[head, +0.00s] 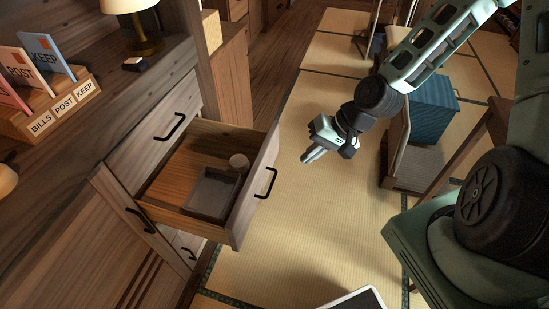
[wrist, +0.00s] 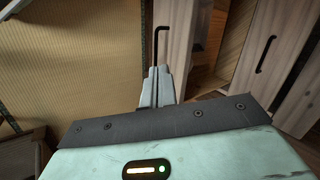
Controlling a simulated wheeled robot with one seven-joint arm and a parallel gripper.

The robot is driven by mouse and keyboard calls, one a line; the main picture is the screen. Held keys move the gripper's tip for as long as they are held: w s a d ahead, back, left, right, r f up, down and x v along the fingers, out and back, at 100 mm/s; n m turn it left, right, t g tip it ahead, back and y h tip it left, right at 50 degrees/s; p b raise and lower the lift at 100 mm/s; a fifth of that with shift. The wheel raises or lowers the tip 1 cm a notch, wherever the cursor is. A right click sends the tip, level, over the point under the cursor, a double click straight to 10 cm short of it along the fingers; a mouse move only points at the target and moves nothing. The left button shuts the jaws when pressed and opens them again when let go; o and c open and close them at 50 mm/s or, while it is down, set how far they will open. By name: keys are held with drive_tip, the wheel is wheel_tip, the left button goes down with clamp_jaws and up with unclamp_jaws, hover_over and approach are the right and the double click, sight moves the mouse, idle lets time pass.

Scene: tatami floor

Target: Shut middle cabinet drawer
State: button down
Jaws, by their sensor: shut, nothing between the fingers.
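The middle cabinet drawer (head: 233,230) is pulled well out in the head view. Its pale wooden front with a black bar handle (head: 265,183) faces right, toward my gripper. In the wrist view the fingertips (wrist: 156,72) line up with the drawer's handle (wrist: 157,42); the remaining gap is hard to judge.
The drawer above (head: 155,125) is shut. A letter holder (head: 62,107) and a lamp (head: 140,25) are on top. A blue box (head: 430,103) is at right. Tatami (head: 325,220) between is clear.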

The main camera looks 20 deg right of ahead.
drive_tip(key=w+d+f+m+t+y, duration=0.1)
drive_tip(key=w+d+f+m+t, duration=0.1)
drive_tip(key=w+d+m+t, duration=0.15)
drive_tip(key=b, duration=0.2)
approach(265, 158)
wheel_tip(265, 158, down, 3)
drive_tip(key=w+a, duration=0.2)
drive_tip(key=shift+a+f, duration=0.2)
drive_tip(key=shift+a, duration=0.15)
drive_tip(key=shift+w+a+p, duration=0.3)
drive_tip(key=shift+w+a, duration=0.05)
drive_tip(key=shift+a, duration=0.05)
drive_tip(key=w+a+b, duration=0.2)
drive_tip(key=w+a, duration=1.2)
drive_tip(key=a, duration=0.5)
drive_tip(key=shift+w, duration=0.4)
